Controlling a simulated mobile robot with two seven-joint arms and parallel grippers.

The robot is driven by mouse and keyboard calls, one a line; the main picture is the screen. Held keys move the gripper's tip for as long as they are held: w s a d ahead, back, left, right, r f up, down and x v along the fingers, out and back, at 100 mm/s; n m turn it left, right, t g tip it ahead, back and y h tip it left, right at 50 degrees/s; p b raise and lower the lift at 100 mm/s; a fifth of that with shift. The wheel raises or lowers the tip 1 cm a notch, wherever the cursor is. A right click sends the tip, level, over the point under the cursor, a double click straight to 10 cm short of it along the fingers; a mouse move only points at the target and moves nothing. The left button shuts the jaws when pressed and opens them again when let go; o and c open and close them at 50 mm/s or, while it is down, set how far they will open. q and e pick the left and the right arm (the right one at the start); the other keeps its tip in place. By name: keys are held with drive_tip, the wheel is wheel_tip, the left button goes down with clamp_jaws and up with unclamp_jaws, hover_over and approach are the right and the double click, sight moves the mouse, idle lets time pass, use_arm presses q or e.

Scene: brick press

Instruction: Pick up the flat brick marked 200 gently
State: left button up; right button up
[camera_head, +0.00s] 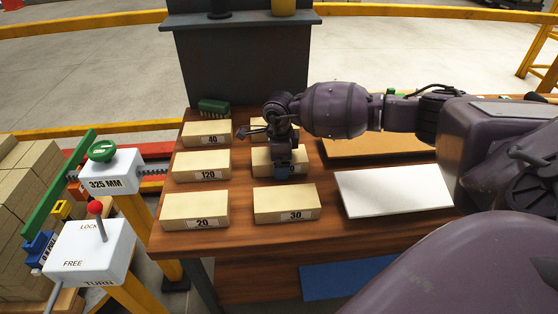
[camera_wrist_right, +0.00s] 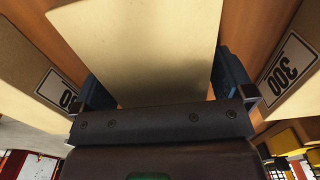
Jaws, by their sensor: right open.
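My right gripper (camera_head: 283,171) is over the middle brick (camera_head: 301,158) of the right column on the wooden table (camera_head: 244,250). The gripper hides most of this brick's label; only a final 0 shows. In the right wrist view, the gripper (camera_wrist_right: 163,88) is open, with a blue finger on each side of this pale flat brick (camera_wrist_right: 145,50). I cannot tell whether the fingers touch it. Its label is out of sight there. My left gripper is not in view.
Neighbouring bricks are marked 40 (camera_head: 206,129), 120 (camera_head: 201,160), 20 (camera_head: 195,205) and 30 (camera_head: 286,199). Another brick (camera_head: 269,133) lies behind the gripper. A white board (camera_head: 394,190) lies to the right. A 325 MM post (camera_head: 108,172) and lever box (camera_head: 91,252) stand left.

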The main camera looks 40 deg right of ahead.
drive_tip(key=c, duration=0.7)
drive_tip(key=shift+r, duration=0.1)
drive_tip(key=shift+c, duration=0.4)
drive_tip(key=shift+r, duration=0.1)
